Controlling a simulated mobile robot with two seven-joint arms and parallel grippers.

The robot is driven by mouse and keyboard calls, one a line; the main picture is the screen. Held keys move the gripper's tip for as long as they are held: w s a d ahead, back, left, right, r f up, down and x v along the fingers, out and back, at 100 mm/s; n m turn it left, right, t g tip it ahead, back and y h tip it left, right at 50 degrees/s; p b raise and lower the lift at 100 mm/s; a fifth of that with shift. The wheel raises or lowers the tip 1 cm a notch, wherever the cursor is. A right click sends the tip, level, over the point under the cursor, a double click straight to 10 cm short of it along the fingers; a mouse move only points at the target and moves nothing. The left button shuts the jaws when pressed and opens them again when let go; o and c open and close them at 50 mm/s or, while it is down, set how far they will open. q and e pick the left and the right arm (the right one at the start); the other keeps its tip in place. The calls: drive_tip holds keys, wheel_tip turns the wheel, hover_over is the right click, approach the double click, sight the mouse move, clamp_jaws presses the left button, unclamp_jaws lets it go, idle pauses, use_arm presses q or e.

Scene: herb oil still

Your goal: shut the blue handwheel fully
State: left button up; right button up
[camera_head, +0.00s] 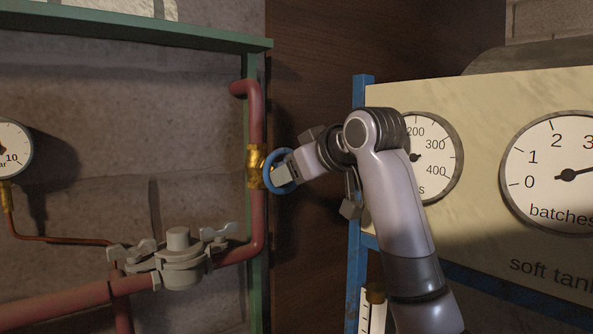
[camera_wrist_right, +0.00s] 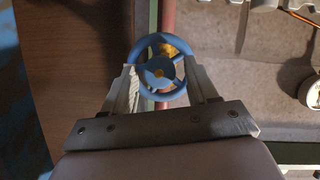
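The blue handwheel (camera_head: 270,164) sits on a brass valve body (camera_head: 254,160) in the vertical red pipe. My right gripper (camera_wrist_right: 164,72) reaches it from the right in the head view. In the head view the gripper hides part of the wheel. My left gripper is not in view.
A grey clamp fitting (camera_head: 180,262) sits on the red pipe at lower left. A pressure gauge (camera_head: 12,150) is at the left edge. A cream panel with dials (camera_head: 480,120) in a blue frame (camera_head: 360,190) stands right, behind my arm. A green post flanks the pipe.

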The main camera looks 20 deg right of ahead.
drive_tip(key=b+v, duration=0.2)
drive_tip(key=v, duration=0.5)
idle(0.4)
idle(0.4)
